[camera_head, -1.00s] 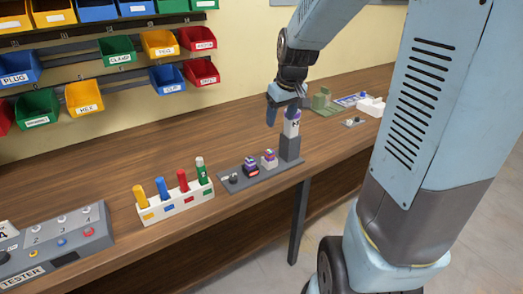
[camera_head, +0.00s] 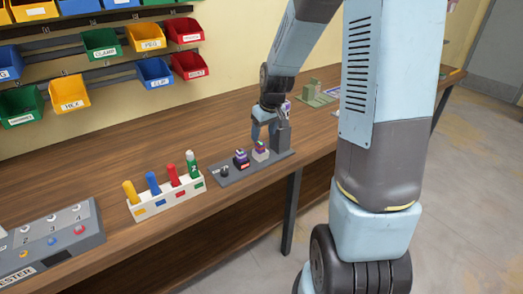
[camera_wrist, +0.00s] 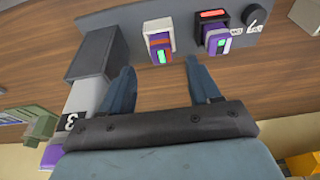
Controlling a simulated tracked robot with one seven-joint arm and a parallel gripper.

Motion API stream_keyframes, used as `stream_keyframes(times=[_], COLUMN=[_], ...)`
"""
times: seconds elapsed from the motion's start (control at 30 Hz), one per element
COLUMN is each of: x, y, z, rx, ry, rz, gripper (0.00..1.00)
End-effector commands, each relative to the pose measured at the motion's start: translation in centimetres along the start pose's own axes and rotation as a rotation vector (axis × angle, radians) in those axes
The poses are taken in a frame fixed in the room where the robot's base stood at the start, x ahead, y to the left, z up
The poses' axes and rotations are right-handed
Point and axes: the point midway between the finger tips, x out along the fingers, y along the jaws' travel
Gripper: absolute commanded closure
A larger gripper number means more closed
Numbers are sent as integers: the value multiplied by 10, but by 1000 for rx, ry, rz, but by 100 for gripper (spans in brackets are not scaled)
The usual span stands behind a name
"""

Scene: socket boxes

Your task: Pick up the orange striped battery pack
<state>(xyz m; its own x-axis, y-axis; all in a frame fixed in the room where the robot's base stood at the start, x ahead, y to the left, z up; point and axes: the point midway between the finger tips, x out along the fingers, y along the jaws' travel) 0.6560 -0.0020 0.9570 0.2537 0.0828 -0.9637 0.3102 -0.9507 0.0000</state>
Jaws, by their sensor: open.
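In the head view my gripper (camera_head: 264,132) hangs just above and behind the pack. A second, purple pack (camera_wrist: 216,38) with a pale stripe sits in a black socket box with a red light, to the right in the wrist view.
A tall grey block (camera_head: 283,136) stands close beside my gripper on the grey base plate (camera_head: 228,178). A white and purple piece marked 3 (camera_wrist: 78,122) is near it. A white rack (camera_head: 168,200) with coloured cylinders and a grey tester (camera_head: 55,240) stand left.

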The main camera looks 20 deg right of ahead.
Motion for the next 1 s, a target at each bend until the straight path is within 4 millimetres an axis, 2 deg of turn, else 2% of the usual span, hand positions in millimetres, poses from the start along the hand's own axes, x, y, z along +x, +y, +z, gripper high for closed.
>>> stream_keyframes(times=[0.23, 0.6, 0.9, 1.0], x=[13, 53, 56, 56], y=[-1, -2, -1, -1], z=[0, -1, -1, -1], rx=[-1, -1, 0, 0], ry=[-2, -2, 0, 0], rz=[-2, -1, 0, 0], gripper=[38, 38, 38, 46])
